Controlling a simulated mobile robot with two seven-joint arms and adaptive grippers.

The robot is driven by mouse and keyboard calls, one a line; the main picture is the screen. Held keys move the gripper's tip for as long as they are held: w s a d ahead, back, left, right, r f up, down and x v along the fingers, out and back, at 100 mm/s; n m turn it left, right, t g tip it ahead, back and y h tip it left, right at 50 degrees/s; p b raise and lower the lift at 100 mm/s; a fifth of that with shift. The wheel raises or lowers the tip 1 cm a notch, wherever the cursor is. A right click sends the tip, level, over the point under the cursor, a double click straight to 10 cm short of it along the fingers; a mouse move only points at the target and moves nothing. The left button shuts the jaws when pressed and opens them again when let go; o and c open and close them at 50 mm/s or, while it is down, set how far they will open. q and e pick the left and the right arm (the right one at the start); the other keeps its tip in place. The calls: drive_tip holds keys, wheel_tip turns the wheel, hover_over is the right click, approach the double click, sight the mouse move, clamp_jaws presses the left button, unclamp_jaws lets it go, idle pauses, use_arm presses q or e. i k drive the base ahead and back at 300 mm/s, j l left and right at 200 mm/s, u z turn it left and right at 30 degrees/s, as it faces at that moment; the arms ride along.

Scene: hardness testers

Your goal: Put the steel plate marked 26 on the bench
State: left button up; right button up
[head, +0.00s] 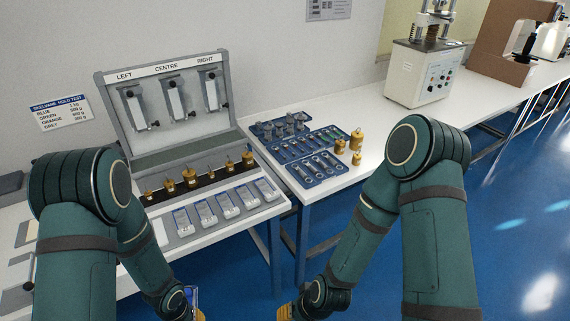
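No marking 26 can be read on anything in view, so I cannot tell which piece is the steel plate. Three pale plates hang on the upright panel under LEFT (135,108), CENTRE (174,98) and RIGHT (211,92). Several small pale plates or holders (226,202) stand in a row along the front of the same stand. The white bench (365,105) runs along the wall to the right. Both my arms reach down to the bottom edge of the head view. Their wrists show there, but the fingertips are cut off, so what they hold is hidden.
Brass weights (190,177) stand in a row on the stand's dark strip. Blue trays (313,170) with small metal parts and loose brass weights (357,138) sit right of it. A white tester (424,76) and brown machine (508,45) stand farther back. Bare bench lies between.

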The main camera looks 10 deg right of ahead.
sight(372, 141)
drive_tip(key=i+l, duration=0.1)
drive_tip(key=l, duration=0.35)
drive_tip(key=i+l+z, duration=0.1)
drive_tip(key=l, duration=0.35)
drive_tip(key=i+l, duration=0.15)
drive_tip(key=l, duration=0.3)
drive_tip(key=i+l+z, duration=0.1)
drive_tip(key=l, duration=0.3)
drive_tip(key=i+l, duration=0.2)
drive_tip(key=l, duration=0.25)
drive_tip(key=i+l+z, duration=0.1)
drive_tip(key=l, duration=0.3)
drive_tip(key=i+l, duration=0.2)
drive_tip(key=l, duration=0.25)
drive_tip(key=i+l+z, duration=0.1)
drive_tip(key=l, duration=0.3)
